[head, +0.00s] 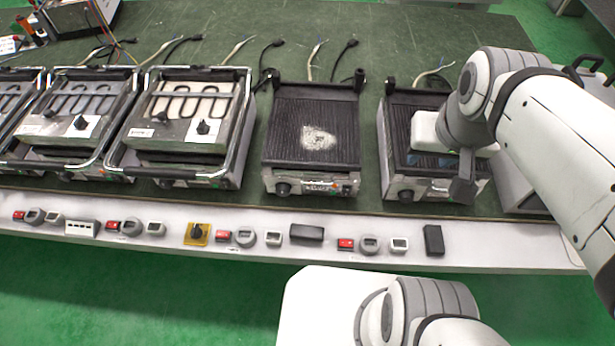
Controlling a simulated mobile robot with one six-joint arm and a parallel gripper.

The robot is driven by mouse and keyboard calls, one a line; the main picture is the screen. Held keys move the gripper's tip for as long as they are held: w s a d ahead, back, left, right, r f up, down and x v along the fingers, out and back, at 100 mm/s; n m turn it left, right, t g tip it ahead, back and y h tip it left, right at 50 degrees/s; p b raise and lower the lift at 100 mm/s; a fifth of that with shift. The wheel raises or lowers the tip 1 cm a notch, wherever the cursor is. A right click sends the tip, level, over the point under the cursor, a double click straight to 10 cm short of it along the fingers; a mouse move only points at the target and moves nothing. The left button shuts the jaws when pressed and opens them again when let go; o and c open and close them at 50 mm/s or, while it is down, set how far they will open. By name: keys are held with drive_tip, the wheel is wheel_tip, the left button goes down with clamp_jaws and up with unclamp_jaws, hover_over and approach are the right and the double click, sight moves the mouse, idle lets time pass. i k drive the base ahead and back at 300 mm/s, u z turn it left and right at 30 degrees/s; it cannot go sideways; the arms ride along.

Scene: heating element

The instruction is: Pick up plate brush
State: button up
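The plate brush appears to be the white block with blue underneath (424,130) at the rightmost grill (395,112). My arm covers part of it. My gripper (463,188) points down at the front right of the white block, and one dark finger shows. I cannot tell whether the fingers are open or shut, or whether they touch the brush.
A ribbed grill with a pale powdery patch (285,150) stands left of the rightmost one. Several opened grills with exposed heating elements (190,105) stand further left. Switches and knobs (345,244) line the table's front edge. Loose cables lie behind the grills.

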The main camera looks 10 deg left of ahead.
sight(301, 232)
drive_tip(key=u, duration=0.05)
drive_tip(key=k, duration=1.05)
drive_tip(key=u, duration=0.55)
drive_tip(key=i, duration=1.05)
